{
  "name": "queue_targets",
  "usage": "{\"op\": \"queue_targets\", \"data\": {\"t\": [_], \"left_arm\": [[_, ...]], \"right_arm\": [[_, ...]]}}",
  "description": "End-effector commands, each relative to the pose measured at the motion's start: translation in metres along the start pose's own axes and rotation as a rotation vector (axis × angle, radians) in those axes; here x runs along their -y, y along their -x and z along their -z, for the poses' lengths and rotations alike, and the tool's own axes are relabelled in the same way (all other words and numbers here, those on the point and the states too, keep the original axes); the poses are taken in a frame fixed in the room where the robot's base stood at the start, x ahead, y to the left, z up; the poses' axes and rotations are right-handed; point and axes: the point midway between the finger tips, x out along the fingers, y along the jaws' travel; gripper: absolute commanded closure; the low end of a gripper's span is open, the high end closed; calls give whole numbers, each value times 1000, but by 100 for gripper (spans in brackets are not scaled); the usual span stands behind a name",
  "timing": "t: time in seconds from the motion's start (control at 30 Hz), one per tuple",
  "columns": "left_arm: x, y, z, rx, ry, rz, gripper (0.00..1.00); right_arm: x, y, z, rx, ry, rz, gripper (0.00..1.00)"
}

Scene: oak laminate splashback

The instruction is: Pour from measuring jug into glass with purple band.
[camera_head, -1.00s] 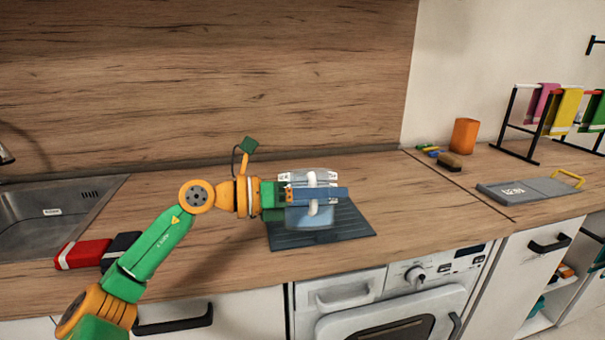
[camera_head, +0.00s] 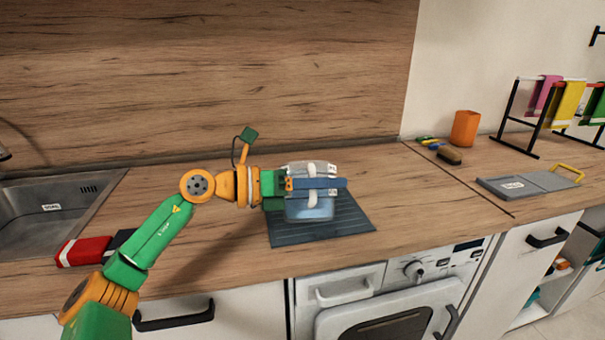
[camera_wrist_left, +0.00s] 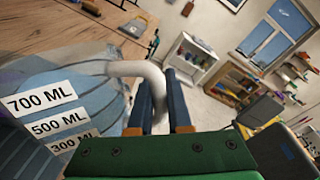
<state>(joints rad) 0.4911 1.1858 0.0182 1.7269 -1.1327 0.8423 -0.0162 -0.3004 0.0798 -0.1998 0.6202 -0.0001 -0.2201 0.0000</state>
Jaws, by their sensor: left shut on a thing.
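The measuring jug (camera_head: 309,208) is clear and bluish, with white labels. My left gripper (camera_head: 322,184) is shut on its white handle, with the blue fingers either side of it. In the head view the jug appears in front of the dark ribbed mat. In the left wrist view the jug (camera_wrist_left: 85,95) fills the left side, with its 700, 500 and 300 ML labels slanted and the pale handle (camera_wrist_left: 150,80) between the fingers. A purplish patch shows at the lower left there, too unclear to name. I cannot make out the glass with purple band. My right gripper is out of view.
The dark mat (camera_head: 350,228) lies on the wooden counter above the oven. An orange cup (camera_head: 465,128), sponges, a grey board (camera_head: 525,185) and a towel rack are right. Counter between is clear.

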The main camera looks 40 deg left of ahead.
Motion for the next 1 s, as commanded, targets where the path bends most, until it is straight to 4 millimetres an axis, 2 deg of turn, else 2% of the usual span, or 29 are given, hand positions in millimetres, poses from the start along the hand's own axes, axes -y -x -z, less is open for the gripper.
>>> {"op": "queue_targets", "data": {"t": [1.0], "left_arm": [[6,0,-9,-8,60,0,100]], "right_arm": [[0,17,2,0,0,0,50]]}}
